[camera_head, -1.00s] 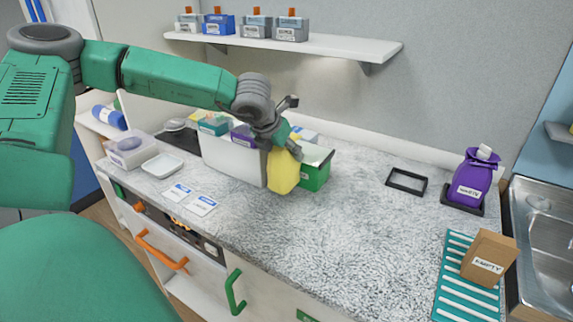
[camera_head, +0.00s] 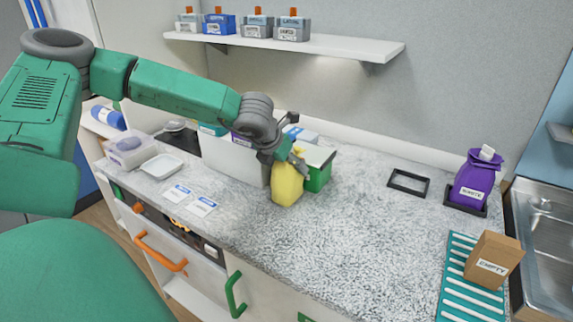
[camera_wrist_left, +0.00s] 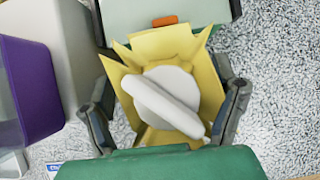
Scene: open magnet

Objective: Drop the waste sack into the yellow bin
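A yellow sack-like object (camera_head: 287,186) is in my left gripper (camera_head: 284,157), upright at or just above the counter. In the left wrist view the yellow object (camera_wrist_left: 125,83) shows flared points around a white round top with a bar, and the gripper's fingers (camera_wrist_left: 165,105) lie against its two sides. No yellow bin can be made out for certain. My right gripper is out of view.
A green container (camera_head: 317,176) and a white tub (camera_head: 232,160) of boxes stand behind and left of the yellow object. A black frame (camera_head: 408,182) lies at centre right. A cardboard box (camera_head: 493,259) sits on a teal rack (camera_head: 457,285) by the sink (camera_head: 545,235). Mid-counter is clear.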

